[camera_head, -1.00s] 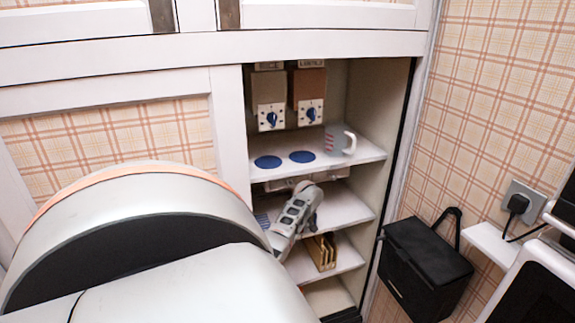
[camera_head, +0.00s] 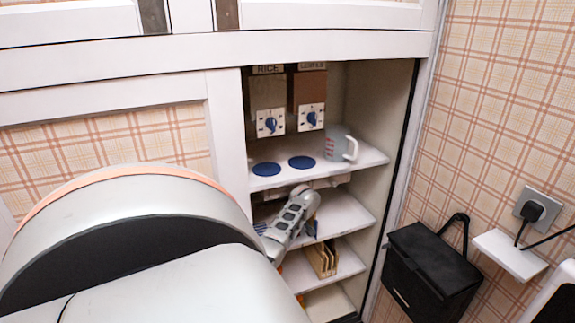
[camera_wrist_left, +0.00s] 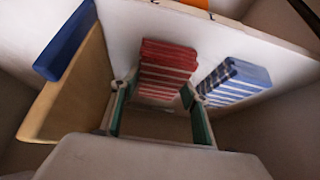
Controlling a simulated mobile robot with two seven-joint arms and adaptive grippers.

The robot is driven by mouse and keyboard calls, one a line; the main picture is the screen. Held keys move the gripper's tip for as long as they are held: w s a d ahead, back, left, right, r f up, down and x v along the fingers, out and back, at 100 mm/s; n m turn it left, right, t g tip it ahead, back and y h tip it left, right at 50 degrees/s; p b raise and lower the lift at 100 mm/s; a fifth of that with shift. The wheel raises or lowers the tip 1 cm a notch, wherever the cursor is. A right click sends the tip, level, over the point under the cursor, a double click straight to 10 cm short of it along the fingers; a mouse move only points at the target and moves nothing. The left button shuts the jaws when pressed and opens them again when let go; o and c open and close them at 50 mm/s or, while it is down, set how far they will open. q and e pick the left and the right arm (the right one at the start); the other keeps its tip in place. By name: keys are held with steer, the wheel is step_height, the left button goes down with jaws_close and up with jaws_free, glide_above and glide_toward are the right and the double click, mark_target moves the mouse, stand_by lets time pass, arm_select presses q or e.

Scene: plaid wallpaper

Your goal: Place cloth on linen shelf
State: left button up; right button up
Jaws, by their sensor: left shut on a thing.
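A red and white striped cloth (camera_wrist_left: 167,68) is between the green-padded fingertips of my left gripper (camera_wrist_left: 157,92) in the left wrist view, against a white shelf surface. A blue and white striped cloth (camera_wrist_left: 234,80) lies to its right, apart from it. In the head view my left arm reaches into the open cupboard at the middle shelf (camera_head: 340,215); its fingertips and the red cloth are hidden there. A bit of blue striped cloth (camera_head: 260,228) shows left of my wrist. My right gripper is not in view.
The shelf above holds a grey mug (camera_head: 338,146) and two blue discs (camera_head: 301,162), below two dispensers with blue knobs (camera_head: 270,123). Upright tan boards (camera_head: 322,258) stand one shelf lower. A black box (camera_head: 432,268) hangs on the right wall beside a small white ledge (camera_head: 510,254).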

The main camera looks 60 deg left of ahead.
arm_select(q)
steer(key=shift+f, duration=0.15)
steer(key=o, duration=1.1)
